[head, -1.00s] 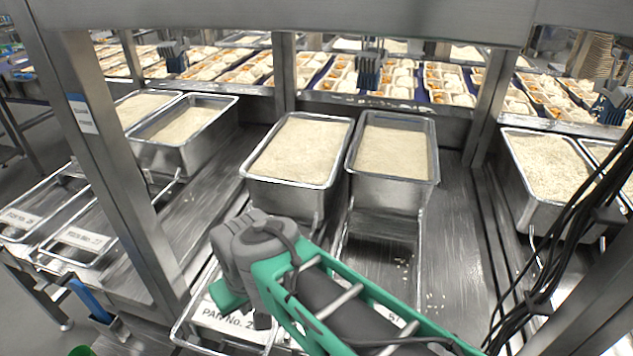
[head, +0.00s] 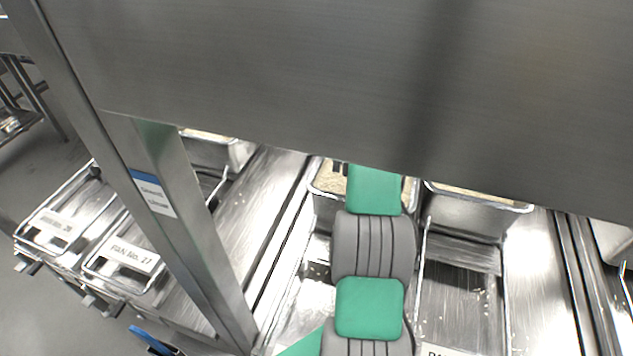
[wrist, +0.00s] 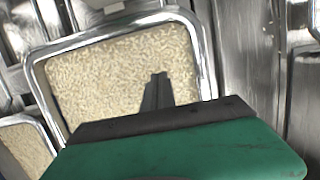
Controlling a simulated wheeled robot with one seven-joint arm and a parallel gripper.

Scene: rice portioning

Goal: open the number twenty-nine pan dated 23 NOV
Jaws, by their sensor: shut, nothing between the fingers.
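The pan for number twenty-nine cannot be picked out: no label with that number or 23 NOV is readable. In the head view, a rice-filled steel pan (head: 325,207) stands partly behind my green and grey arm. Another rice pan (head: 478,215) stands to its right, with a partly cut-off label (head: 438,351) in front. In the wrist view, my gripper (wrist: 157,80) is shut and empty, its dark fingers over a rice-filled pan (wrist: 199,38). Whether they touch the rice is unclear. The gripper is not clearly visible in the head view.
A wide steel beam (head: 330,70) covers the top of the head view. A steel post (head: 185,240) stands at left. Wire frames there carry labels, one reading PAN No. 27 (head: 131,253). A second rice pan (wrist: 25,145) shows in the wrist view.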

